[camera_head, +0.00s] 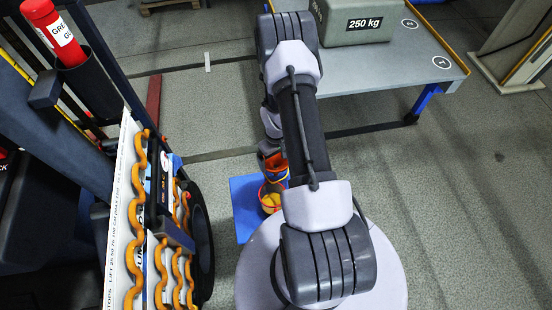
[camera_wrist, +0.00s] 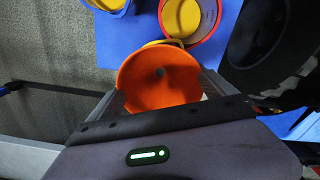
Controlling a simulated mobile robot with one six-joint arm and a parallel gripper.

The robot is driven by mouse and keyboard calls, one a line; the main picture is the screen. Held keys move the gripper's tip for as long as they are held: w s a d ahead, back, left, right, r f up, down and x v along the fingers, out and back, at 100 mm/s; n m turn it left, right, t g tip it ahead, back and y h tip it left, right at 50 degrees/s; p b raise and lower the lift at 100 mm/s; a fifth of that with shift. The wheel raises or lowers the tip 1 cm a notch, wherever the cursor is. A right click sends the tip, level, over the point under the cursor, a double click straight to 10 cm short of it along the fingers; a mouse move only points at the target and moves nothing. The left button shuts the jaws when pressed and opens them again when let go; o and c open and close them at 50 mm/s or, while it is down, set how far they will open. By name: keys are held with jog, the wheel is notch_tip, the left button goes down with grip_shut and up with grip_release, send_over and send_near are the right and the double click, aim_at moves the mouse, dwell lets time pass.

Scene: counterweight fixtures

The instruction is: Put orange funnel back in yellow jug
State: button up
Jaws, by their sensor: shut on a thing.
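My gripper (camera_wrist: 162,88) is shut on the orange funnel (camera_wrist: 150,68), which shows its round mouth and a small dark hole to the wrist camera. The funnel also shows in the head view (camera_head: 276,166), partly hidden by my arm. Beyond it on a blue mat is a round yellow container with a red rim (camera_wrist: 186,20), likely the yellow jug; it also shows in the head view (camera_head: 269,203). A small yellow part shows between funnel and container. The funnel appears outside the container's mouth; I cannot tell whether they touch.
A blue-and-yellow container (camera_wrist: 108,5) is cut off at the top left of the wrist view. The blue mat (camera_head: 243,203) lies on the floor beside a black wheel (camera_head: 201,245). A table (camera_head: 395,68) bears a 250 kg weight (camera_head: 358,22).

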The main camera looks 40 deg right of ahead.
aim_at(276, 166)
jog(key=shift+f+b, duration=0.3)
jog(key=shift+f, duration=0.25)
jog(key=shift+f+b, duration=0.65)
jog(key=shift+f+b, duration=0.25)
jog(key=shift+b, duration=0.05)
jog(key=o, duration=1.1)
jog(key=shift+o, duration=0.2)
